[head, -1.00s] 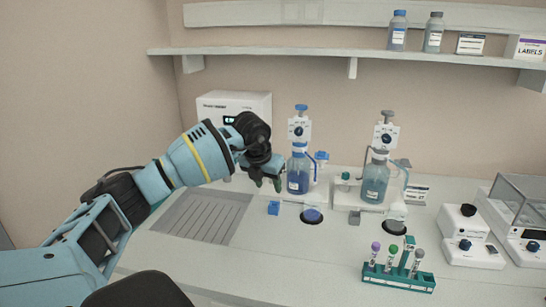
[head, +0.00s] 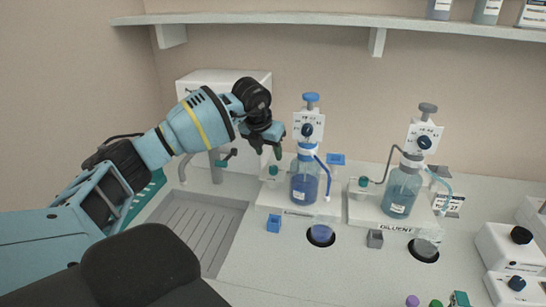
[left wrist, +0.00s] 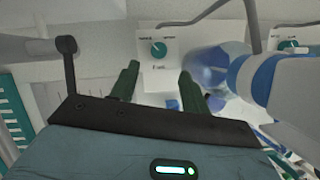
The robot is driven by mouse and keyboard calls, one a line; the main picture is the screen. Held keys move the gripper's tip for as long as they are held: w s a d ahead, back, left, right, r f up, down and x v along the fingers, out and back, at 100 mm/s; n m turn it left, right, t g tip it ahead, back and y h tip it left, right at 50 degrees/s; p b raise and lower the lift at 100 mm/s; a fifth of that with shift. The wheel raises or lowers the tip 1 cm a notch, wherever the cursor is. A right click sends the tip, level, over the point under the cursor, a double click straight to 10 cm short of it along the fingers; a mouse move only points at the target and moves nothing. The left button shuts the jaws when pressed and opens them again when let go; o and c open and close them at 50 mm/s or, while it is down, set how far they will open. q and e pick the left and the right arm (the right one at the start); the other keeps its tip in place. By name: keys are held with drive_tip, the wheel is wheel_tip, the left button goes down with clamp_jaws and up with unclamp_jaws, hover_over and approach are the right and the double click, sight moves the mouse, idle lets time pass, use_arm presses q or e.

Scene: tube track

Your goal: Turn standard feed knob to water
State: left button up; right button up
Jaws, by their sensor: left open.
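The left feed knob (head: 273,170) is a small teal-green dial on the white base (head: 290,206) of the left bottle station, left of the blue-liquid bottle (head: 304,188). In the left wrist view, the knob (left wrist: 158,50) sits on a white plate with a label on each side; I cannot read these surely or its setting. My left gripper (head: 278,152) is open and empty, just above and apart from the knob in the head view. Its green fingers (left wrist: 158,78) straddle the knob's line in the wrist view. My right gripper is not in view.
The diluent station (head: 398,208) with a similar teal knob (head: 364,182) stands to the right. A blue cube (head: 273,225) and a round well (head: 321,236) lie in front. A grooved drain area (head: 205,235) is at left. A white box (head: 222,95) stands behind the gripper.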

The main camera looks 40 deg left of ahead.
sight(274, 167)
use_arm(q)
drive_tip(key=shift+w+a+r, duration=0.1)
drive_tip(key=shift+w+a, duration=0.15)
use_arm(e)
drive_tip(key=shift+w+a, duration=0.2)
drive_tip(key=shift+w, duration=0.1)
use_arm(q)
drive_tip(key=x, duration=0.6)
drive_tip(key=shift+w+f, duration=0.15)
drive_tip(key=shift+f, duration=0.25)
drive_tip(key=shift+w+f, duration=0.2)
drive_tip(key=shift+f, duration=0.2)
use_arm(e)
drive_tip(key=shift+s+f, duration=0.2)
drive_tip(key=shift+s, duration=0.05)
